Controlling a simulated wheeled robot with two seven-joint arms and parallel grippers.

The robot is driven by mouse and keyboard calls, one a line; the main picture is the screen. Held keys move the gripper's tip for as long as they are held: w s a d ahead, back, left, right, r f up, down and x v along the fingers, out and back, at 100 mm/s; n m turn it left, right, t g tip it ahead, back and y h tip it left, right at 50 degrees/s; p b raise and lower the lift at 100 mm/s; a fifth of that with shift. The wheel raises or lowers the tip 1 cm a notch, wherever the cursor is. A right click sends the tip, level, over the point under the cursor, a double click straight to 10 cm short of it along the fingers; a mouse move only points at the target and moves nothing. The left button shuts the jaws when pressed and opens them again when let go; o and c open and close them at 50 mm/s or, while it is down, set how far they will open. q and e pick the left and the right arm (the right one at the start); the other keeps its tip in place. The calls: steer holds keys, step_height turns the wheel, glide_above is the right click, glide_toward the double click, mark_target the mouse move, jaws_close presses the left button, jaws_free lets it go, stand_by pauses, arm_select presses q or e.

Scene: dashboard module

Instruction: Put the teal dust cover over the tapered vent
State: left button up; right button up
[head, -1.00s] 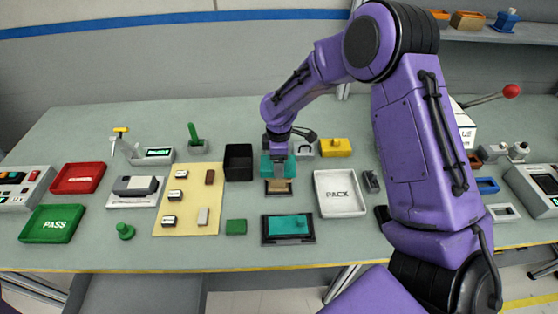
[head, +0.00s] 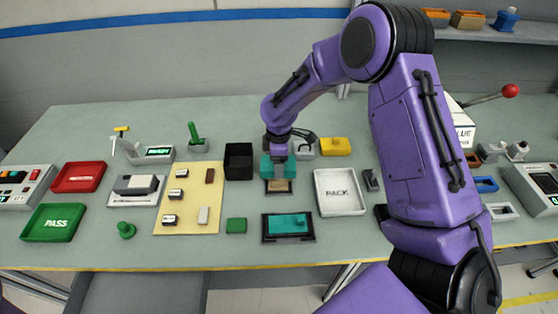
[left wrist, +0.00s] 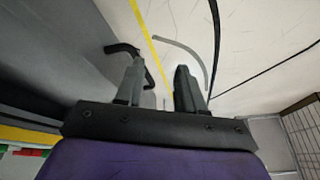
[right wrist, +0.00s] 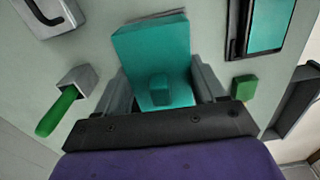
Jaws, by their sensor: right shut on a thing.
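The teal dust cover (head: 278,168) is held in my right gripper (head: 277,158), low over the middle of the table. In the right wrist view the cover (right wrist: 152,48) fills the space between the fingers (right wrist: 160,98), with a small teal knob facing the camera. A tan block on a dark base (head: 278,187) shows just in front of the cover in the head view. It may be the tapered vent, but I cannot tell whether the cover touches it. My left gripper (left wrist: 157,88) is open and empty, with floor behind it.
A black open bin (head: 238,162) stands left of the cover. The white PACK tray (head: 340,192) is at right. A dark-framed teal panel (head: 288,227) and a green block (head: 236,226) lie in front. A yellow block (head: 335,147) stands behind at right.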

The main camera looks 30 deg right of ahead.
steer(key=shift+f+b, duration=0.4)
steer(key=shift+f, duration=0.45)
steer(key=o, duration=1.1)
step_height(320, 180, up, 10)
steer(key=shift+f+b, duration=0.1)
steer(key=shift+b, duration=1.15)
steer(key=shift+r, duration=0.3)
